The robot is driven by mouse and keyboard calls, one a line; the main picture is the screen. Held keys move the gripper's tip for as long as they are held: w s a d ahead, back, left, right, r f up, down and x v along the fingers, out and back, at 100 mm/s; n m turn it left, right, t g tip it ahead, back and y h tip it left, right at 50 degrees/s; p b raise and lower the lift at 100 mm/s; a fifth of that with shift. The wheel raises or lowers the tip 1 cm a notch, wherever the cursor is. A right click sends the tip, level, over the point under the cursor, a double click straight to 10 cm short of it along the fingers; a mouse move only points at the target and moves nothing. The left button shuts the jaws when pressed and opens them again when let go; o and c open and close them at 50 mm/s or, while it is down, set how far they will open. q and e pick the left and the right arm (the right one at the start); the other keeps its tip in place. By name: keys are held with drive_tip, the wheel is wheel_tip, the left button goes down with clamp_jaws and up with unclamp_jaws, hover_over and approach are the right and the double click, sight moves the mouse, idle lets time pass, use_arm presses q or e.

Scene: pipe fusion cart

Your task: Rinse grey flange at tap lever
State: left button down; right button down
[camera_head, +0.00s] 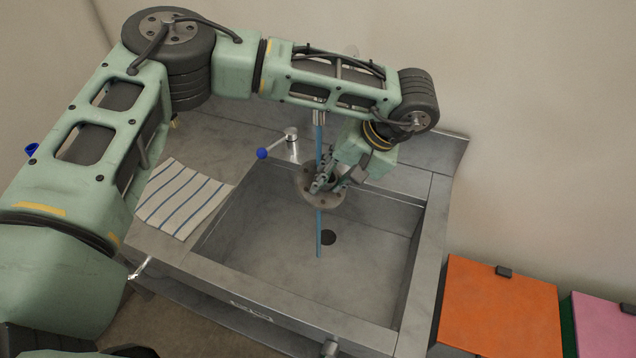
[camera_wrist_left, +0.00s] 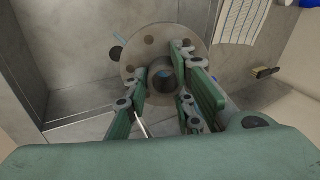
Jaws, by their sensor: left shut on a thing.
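The grey flange (camera_head: 328,196) is a round disc with bolt holes and a raised hub. My left gripper (camera_head: 322,183) is shut on it and holds it above the sink (camera_head: 270,240). A blue stream of water (camera_head: 319,235) runs from the tap down past the flange toward the drain. The tap lever (camera_head: 275,147) has a blue knob and sits behind the sink. In the left wrist view the flange (camera_wrist_left: 140,58) lies between the fingers of my left gripper (camera_wrist_left: 170,85), and blue shows through its bore. My right gripper is not in view.
A striped cloth (camera_head: 183,199) lies on the counter left of the sink. An orange box (camera_head: 500,305) and a pink box (camera_head: 605,325) stand to the right. The drain hole (camera_head: 328,237) is in the sink floor.

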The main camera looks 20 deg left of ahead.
use_arm(q)
drive_tip(key=shift+d, duration=0.15)
drive_tip(key=shift+s+a, duration=0.25)
drive_tip(key=shift+a, duration=0.3)
idle(0.3)
drive_tip(key=shift+w+d, duration=0.3)
drive_tip(key=shift+d, duration=0.25)
drive_tip(key=shift+s, duration=0.1)
drive_tip(key=s+d, duration=0.4)
drive_tip(key=s, duration=0.2)
drive_tip(key=shift+s+b, duration=0.35)
drive_tip(key=shift+d, duration=0.1)
idle(1.2)
